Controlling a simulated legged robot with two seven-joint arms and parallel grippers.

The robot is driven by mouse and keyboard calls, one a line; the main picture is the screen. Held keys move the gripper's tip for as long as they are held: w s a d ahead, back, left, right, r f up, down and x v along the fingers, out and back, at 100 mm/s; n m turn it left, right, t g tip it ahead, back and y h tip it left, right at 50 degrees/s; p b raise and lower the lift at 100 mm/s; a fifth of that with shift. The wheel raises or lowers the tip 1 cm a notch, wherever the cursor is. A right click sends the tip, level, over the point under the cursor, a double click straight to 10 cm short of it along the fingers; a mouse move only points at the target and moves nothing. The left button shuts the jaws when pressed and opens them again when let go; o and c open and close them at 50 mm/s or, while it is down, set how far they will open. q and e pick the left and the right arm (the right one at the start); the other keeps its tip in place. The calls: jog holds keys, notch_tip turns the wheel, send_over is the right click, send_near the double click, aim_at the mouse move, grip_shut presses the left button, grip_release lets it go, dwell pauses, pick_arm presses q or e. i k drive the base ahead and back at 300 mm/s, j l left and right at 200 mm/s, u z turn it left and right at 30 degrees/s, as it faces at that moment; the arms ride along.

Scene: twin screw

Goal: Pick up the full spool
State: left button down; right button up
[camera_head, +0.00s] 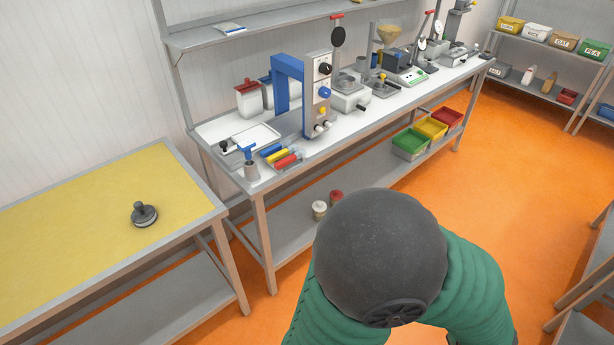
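I cannot pick out a full spool for certain. Two small round containers or spools, one white (319,210) and one red (336,197), stand on the lower shelf of the long workbench, too small to tell more. A dark grey knobbed round piece (144,214) sits alone on the yellow-topped table (60,215) at the left. Neither of my grippers shows in the head view, and the lower middle of the picture is blocked.
Green (409,145), yellow (431,128) and red (448,117) bins stand below. The orange floor (510,200) is open.

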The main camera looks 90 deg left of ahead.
aim_at(143, 216)
jog(key=u, duration=4.05)
jog(key=i+j+u, duration=0.1)
jog(key=i+j, duration=0.15)
jog(key=i, duration=0.15)
jog(key=i+j+u, duration=0.1)
jog(key=i+j, duration=0.15)
jog(key=i, duration=0.2)
jog(key=i+j+u, duration=0.1)
jog(key=i, duration=0.35)
jog(key=i+j, duration=0.25)
jog(key=i, duration=0.2)
jog(key=j+u, duration=0.05)
